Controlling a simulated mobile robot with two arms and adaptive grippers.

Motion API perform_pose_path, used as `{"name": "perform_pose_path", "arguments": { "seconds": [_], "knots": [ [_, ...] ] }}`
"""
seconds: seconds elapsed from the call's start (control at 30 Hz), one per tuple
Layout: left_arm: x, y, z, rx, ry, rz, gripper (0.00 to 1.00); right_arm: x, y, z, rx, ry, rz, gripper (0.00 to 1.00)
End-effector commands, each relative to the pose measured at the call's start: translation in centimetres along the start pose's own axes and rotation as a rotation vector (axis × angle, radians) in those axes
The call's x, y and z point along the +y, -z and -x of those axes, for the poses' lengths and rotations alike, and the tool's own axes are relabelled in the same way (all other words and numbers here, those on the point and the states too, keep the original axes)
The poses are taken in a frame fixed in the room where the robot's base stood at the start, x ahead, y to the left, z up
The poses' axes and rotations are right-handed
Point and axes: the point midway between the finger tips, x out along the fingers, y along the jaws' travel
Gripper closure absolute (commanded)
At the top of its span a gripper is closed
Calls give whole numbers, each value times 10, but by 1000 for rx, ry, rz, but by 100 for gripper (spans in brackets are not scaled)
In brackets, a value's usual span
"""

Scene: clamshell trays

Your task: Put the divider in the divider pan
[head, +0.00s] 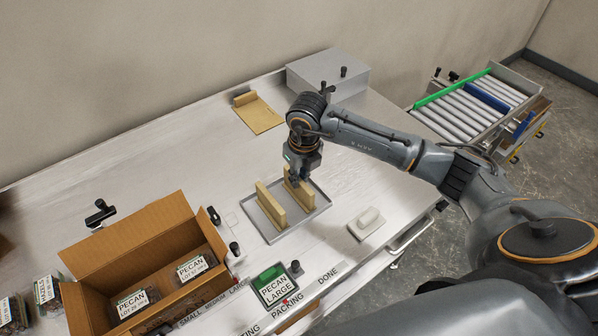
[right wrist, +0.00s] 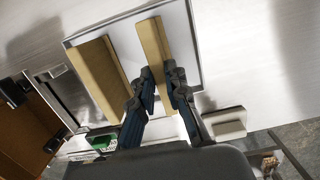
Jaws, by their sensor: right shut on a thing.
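The divider pan (head: 301,222) is a shallow grey metal tray on the table. It also shows in the right wrist view (right wrist: 124,46). Two tan divider bars stand on edge in it, roughly parallel: a left bar (head: 270,206) and a right bar (head: 303,199). My right gripper (head: 296,181) is over the far end of the right bar. My left gripper is not in view.
An open cardboard box (head: 140,245) of pecan packs stands at left front. A green-and-black PECAN LARGE holder (head: 274,287) is before the pan. A white block (head: 369,217) lies right of it. A tan board (head: 259,116) and grey box (head: 325,73) are behind.

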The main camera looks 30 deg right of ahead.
Motion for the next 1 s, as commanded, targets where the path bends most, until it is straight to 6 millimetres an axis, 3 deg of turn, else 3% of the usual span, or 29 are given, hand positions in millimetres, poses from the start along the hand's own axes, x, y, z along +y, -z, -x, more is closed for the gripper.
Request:
{"name": "perform_pose_path", "arguments": {
  "seconds": [0.37,0.4,0.5,0.8,1.0],
  "knots": [
    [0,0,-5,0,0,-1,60,0,1,-6,-1,0,0,100],
    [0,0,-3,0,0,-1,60,0,0,-5,-1,0,0,80],
    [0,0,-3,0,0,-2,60,0,0,-5,0,0,0,63],
    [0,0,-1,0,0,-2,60,0,0,-3,-1,0,0,63],
    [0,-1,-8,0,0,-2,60,0,-1,15,-6,0,1,63]
  ]
}}
